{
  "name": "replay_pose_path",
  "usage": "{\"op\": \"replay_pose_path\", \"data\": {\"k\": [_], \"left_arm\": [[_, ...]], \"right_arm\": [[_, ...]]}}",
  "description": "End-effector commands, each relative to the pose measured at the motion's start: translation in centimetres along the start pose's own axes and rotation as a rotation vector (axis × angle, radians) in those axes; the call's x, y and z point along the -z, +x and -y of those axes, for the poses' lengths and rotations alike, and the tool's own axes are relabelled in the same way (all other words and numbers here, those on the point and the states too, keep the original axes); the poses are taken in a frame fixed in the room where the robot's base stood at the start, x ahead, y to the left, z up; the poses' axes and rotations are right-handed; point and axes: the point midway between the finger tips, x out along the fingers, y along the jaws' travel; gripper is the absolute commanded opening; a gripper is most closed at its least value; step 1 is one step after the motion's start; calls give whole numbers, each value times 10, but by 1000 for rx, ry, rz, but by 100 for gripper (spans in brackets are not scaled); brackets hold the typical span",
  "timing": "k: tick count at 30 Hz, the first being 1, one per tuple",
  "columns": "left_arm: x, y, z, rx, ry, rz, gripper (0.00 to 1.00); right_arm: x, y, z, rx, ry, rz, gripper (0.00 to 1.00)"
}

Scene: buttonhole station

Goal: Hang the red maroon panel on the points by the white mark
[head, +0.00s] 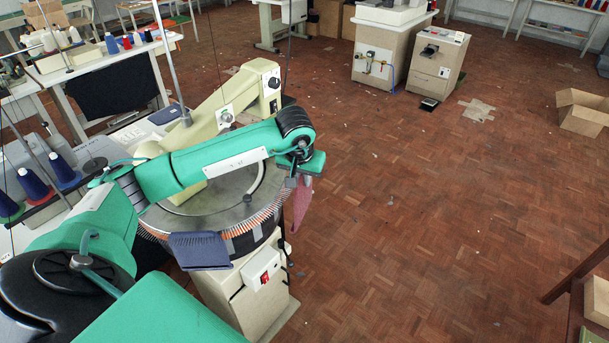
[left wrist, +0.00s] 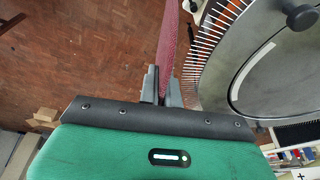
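The red maroon panel (head: 300,205) hangs at the right side of the round dial (head: 215,208) in the head view. In the left wrist view the panel (left wrist: 167,45) stands edge-on between the fingers of my left gripper (left wrist: 162,88), which is shut on it. The dial's points (left wrist: 204,45) run in a row just beside the panel, with a narrow gap showing along part of it. A white curved mark (left wrist: 250,72) lies on the dial's top. My left gripper (head: 298,180) is at the dial's right rim. My right gripper is not in view.
A dark blue panel (head: 200,251) hangs on the points at the dial's front. A cream machine arm (head: 240,102) stands over the dial behind my left arm. Thread cones (head: 62,170) stand at the left.

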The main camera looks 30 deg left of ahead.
Motion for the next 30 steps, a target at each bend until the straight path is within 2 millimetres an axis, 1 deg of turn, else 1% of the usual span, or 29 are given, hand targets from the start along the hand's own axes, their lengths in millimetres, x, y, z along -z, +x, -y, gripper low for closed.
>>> {"op": "replay_pose_path", "data": {"k": [1, 15, 19, 24, 30], "left_arm": [[-3, 10, 0, -1, 0, 2, 0], [-18, 64, 6, 1, -1, 2, 0], [-22, 76, 8, -1, 0, 2, 0], [-21, 75, 21, 2, 0, -1, 0], [-21, 74, 25, 0, 1, 0, 0]], "right_arm": [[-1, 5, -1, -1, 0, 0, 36], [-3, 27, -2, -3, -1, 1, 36], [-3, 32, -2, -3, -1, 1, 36], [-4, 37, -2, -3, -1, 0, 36], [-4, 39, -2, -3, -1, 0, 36]]}}
